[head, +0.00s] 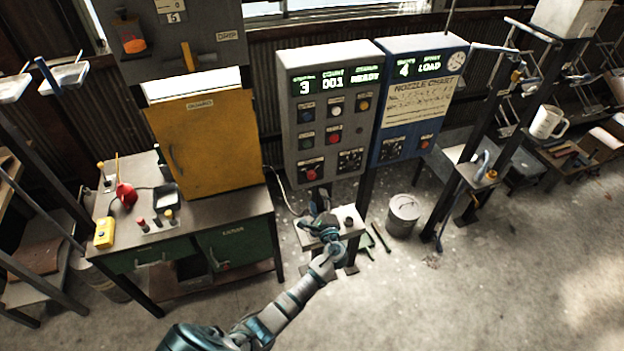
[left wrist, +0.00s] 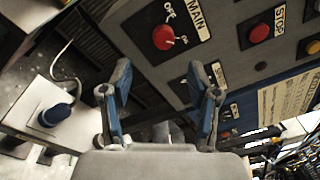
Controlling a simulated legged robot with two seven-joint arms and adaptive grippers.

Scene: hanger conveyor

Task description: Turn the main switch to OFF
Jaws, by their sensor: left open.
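The main switch is a red round knob (left wrist: 164,37) beside a MAIN label (left wrist: 197,24) in the left wrist view, with OFF and ON marks around it. I cannot tell for sure which mark it points to. In the head view the red knob (head: 311,174) sits at the lower left of the grey control panel (head: 300,72). My left gripper (head: 322,204) is just below the panel in the head view. In the left wrist view its two blue-padded fingers (left wrist: 164,80) are spread apart and empty, and the knob lies beyond them, untouched. My right gripper is out of view.
A red STOP button (left wrist: 259,33) is near the switch. A blue nozzle-chart cabinet (head: 418,95) stands right of the panel. A small stand (head: 347,232) is below the panel beside my gripper. A workbench (head: 225,218) is at the left, a bin (head: 403,215) at the right.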

